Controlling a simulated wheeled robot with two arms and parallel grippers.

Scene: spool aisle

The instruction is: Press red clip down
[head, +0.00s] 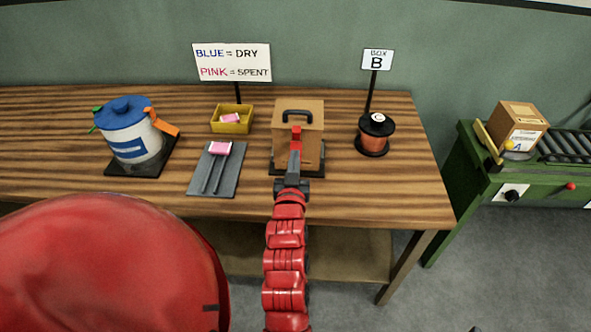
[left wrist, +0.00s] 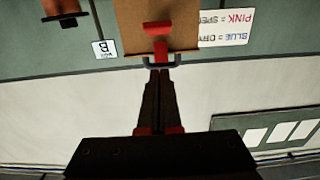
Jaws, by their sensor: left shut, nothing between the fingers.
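The cardboard box (head: 284,117) with a black handle (head: 297,113) stands on a dark pad on the wooden table. A red clip (head: 297,131) shows on its front, near the top. The clip also shows in the left wrist view (left wrist: 157,29), with a red part below its crossbar. My left gripper (head: 296,145) is shut and empty, in front of the box. In the left wrist view its fingertips (left wrist: 160,71) are close to the clip and overlap the handle. I cannot tell whether they touch the clip, or whether it is raised or down. My right gripper is not in view.
A yellow tray (head: 232,128) with a pink packet and a grey plate (head: 198,183) with another lie left of the box. A white canister (head: 133,145) stands further left. An orange spool (head: 374,143) stands to the right, and a green conveyor (head: 460,190) beyond the table.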

